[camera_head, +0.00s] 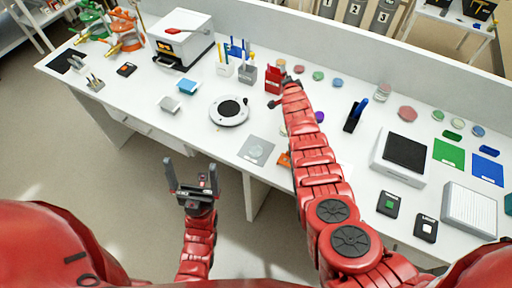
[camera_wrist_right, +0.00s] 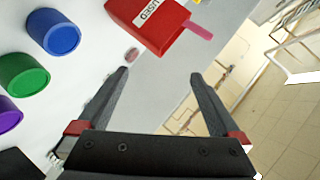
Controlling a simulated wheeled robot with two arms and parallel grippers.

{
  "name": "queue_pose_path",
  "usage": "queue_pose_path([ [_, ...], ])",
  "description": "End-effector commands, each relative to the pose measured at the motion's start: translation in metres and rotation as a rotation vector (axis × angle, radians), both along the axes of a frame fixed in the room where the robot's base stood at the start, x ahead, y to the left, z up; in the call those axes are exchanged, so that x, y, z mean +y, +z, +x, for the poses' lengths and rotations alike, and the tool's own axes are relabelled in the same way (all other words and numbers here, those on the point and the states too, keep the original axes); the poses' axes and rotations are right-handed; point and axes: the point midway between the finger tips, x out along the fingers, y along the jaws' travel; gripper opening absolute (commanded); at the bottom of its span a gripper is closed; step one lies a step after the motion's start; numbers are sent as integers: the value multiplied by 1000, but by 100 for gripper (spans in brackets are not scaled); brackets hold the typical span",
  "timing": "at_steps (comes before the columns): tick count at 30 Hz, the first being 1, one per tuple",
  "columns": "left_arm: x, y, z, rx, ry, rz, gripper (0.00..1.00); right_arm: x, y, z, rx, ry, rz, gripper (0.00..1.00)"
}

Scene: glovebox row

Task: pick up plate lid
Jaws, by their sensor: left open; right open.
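I cannot tell for sure which thing is the plate lid. A clear round dish-like disc (camera_head: 256,152) lies on a grey square mat (camera_head: 243,158) near the front edge of the bench. My left gripper (camera_head: 191,178) is open and empty, in front of the bench and to the left of the mat. My right arm reaches over the bench to the back. Its gripper (camera_wrist_right: 160,73) is open and empty in the right wrist view, close to a red box marked USED (camera_wrist_right: 142,12). A small pinkish oval (camera_wrist_right: 131,54) lies near one fingertip.
Blue (camera_wrist_right: 54,33), green (camera_wrist_right: 22,75) and purple (camera_wrist_right: 6,112) round pieces stand near my right gripper. A round white device (camera_head: 229,111) with a black disc sits mid-bench. A black-topped box (camera_head: 398,158) and green mat (camera_head: 449,154) are at right.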

Motion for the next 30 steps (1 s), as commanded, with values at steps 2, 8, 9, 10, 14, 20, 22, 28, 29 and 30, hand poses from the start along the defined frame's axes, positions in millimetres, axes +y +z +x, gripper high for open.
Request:
queue_pose_path([
  [2,0,9,0,0,0,0,100,10,10,-4,168,-100,107,100],
  [8,0,23,0,0,0,0,100,45,17,-77,621,-413,351,100],
  [9,0,25,0,0,0,0,100,54,23,-98,704,-475,387,100],
  [10,0,27,0,0,0,0,100,61,26,-116,766,-522,407,100],
  [14,0,32,0,0,0,0,100,88,46,-185,983,-690,457,100],
  [20,0,33,0,0,0,0,100,104,63,-242,1132,-818,460,100],
  [22,0,27,0,0,0,0,100,105,58,-246,1144,-831,460,100],
  [28,0,-12,0,0,0,0,100,104,12,-246,1143,-833,458,100],
  [29,0,-18,0,0,0,0,100,103,5,-246,1143,-834,457,100],
  [30,0,-26,0,0,0,0,100,104,-3,-246,1142,-833,458,100],
])
